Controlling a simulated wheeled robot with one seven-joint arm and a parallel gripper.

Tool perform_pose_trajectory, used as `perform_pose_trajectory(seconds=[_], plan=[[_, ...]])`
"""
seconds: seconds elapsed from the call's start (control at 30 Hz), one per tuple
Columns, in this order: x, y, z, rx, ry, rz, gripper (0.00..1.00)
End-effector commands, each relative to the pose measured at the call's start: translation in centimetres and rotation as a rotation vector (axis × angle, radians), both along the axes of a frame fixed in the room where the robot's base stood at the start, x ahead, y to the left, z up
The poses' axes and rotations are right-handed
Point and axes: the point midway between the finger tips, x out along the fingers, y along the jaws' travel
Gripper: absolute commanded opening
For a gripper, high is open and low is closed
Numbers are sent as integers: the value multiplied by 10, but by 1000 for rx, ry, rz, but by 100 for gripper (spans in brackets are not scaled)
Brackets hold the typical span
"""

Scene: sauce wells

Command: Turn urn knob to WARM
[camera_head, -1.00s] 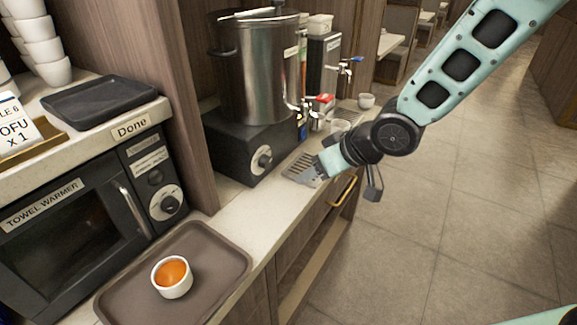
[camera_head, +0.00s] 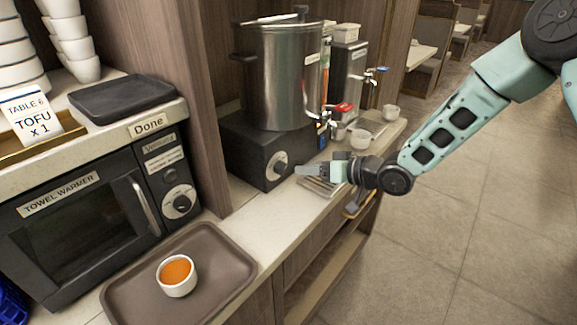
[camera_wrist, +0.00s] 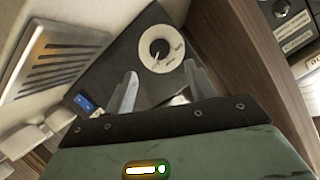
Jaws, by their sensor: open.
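The metal urn (camera_head: 283,80) stands on a black base (camera_head: 245,150) on the counter. The urn knob (camera_head: 278,168) is a round control with a pale dial on the base's front; the wrist view shows its dark knob (camera_wrist: 159,49) on a white dial with small marks I cannot read. My gripper (camera_head: 305,170) is just right of the knob in the head view, its fingers pointing left toward it. In the wrist view my gripper (camera_wrist: 160,90) is open, its two fingers apart and empty, with the knob beyond them and not between them.
A drip grate (camera_head: 322,185) lies under my gripper. White cups (camera_head: 359,139) stand behind it. The towel warmer (camera_head: 85,210) has its own similar dial. A brown tray (camera_head: 225,250) holds a cup of orange sauce (camera_head: 177,275). A wooden post (camera_head: 190,100) stands left of the urn.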

Motion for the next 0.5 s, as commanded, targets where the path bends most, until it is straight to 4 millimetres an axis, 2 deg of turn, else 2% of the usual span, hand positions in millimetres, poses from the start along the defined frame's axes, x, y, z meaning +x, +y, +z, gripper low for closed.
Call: perform_pose_trajectory(seconds=[0.1,0.23,0.5], plan=[[11,22,-8,0,1,3,55],[23,41,-15,0,0,2,55],[37,62,-26,0,0,0,55]])
